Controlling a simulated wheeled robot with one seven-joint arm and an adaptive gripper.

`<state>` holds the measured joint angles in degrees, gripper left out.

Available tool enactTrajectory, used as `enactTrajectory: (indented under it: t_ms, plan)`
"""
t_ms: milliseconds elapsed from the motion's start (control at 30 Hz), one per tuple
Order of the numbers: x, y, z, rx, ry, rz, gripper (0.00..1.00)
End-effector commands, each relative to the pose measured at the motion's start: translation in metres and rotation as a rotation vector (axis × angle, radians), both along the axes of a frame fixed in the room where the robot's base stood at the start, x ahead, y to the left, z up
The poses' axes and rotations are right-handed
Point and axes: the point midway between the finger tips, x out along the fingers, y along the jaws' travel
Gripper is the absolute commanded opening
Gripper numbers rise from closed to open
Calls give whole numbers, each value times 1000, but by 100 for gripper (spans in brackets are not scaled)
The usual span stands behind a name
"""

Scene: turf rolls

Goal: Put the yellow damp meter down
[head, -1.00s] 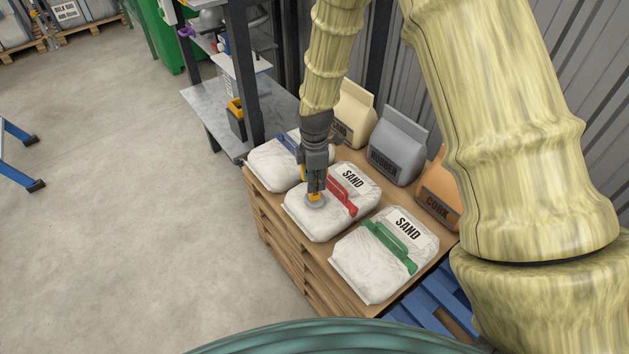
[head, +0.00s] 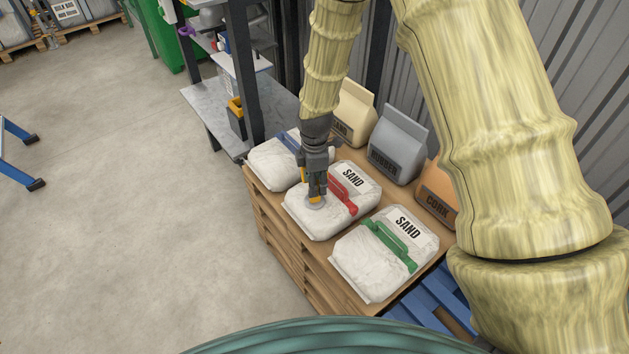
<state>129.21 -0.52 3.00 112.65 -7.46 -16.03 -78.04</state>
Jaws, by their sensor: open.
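The yellow damp meter (head: 314,200) stands on the middle white sand bag, left of the red handle (head: 344,194). Its yellow part shows just under and between my fingers, above a round grey disc at its foot on the bag. My gripper (head: 316,190) points down right over the meter with its jaws open. The fingers hide much of the meter, and I cannot tell whether they still touch it. The middle sand bag (head: 318,225) lies on the wooden stack (head: 290,262).
A sand bag with a green handle (head: 390,243) lies to the right, and one with a blue handle (head: 272,168) to the left. Behind stand a grey rubber bag (head: 398,145), an orange cork bag (head: 438,192) and a cream bag (head: 355,112). A metal shelf (head: 200,98) stands at the left.

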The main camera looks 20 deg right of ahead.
Motion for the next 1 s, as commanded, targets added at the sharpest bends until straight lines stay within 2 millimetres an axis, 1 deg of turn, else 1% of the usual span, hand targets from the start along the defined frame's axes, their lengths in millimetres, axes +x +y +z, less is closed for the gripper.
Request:
enactTrajectory:
  t_ms: [167, 700, 833, 1000]
  plan:
    - [1, 0, 15, 1, -2, -1, 48]
    - [0, 0, 98, 1, -3, 0, 48]
    - [-1, 0, 111, 1, -2, 0, 48]
    - [-1, 0, 120, 0, -1, 0, 48]
